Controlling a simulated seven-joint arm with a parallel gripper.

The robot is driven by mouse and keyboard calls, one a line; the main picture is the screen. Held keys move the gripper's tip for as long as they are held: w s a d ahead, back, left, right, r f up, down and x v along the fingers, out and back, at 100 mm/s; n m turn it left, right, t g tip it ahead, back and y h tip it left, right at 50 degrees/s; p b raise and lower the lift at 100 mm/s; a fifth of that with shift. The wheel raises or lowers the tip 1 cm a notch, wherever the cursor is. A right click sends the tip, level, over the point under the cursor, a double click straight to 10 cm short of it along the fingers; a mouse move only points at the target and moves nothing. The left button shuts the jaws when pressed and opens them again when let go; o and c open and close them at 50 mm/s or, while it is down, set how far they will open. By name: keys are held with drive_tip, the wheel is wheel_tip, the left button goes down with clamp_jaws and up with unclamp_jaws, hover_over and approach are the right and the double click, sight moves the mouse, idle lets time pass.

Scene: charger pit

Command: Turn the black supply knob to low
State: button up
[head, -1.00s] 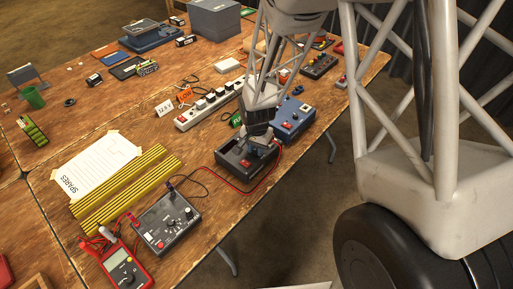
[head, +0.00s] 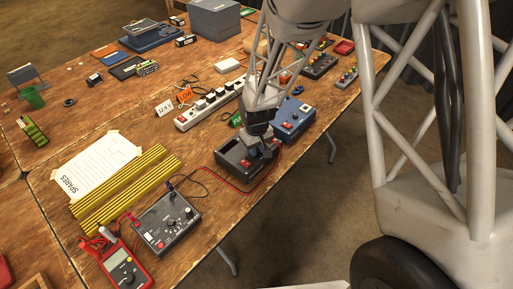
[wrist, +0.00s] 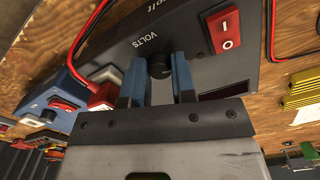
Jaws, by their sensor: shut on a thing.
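The black supply (head: 232,158) is a dark box at the table's front edge in the head view. In the wrist view its sloped face (wrist: 200,62) carries the word VOLTS and a red rocker switch marked I and O (wrist: 224,30). The black knob (wrist: 159,66) sits below the lettering, between the two blue fingers of my gripper (wrist: 159,80). My gripper is shut on the knob, with a finger on each side. In the head view my gripper (head: 262,148) is over the supply's right part and hides the knob. I cannot read the knob's pointer.
A blue box (head: 293,118) stands close behind the supply. A red cable (head: 262,186) runs from the supply towards a grey knobbed box (head: 166,222) in front. A red multimeter (head: 124,266) lies nearby. A power strip (head: 205,108) lies behind.

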drive_tip(key=n, duration=0.6)
drive_tip(key=shift+n, duration=0.3)
drive_tip(key=n, duration=0.5)
drive_tip(key=shift+n, duration=0.3)
drive_tip(key=o, duration=0.9)
drive_tip(key=shift+r, duration=0.15)
drive_tip(key=shift+r, duration=3.75)
drive_tip(key=shift+r, duration=0.1)
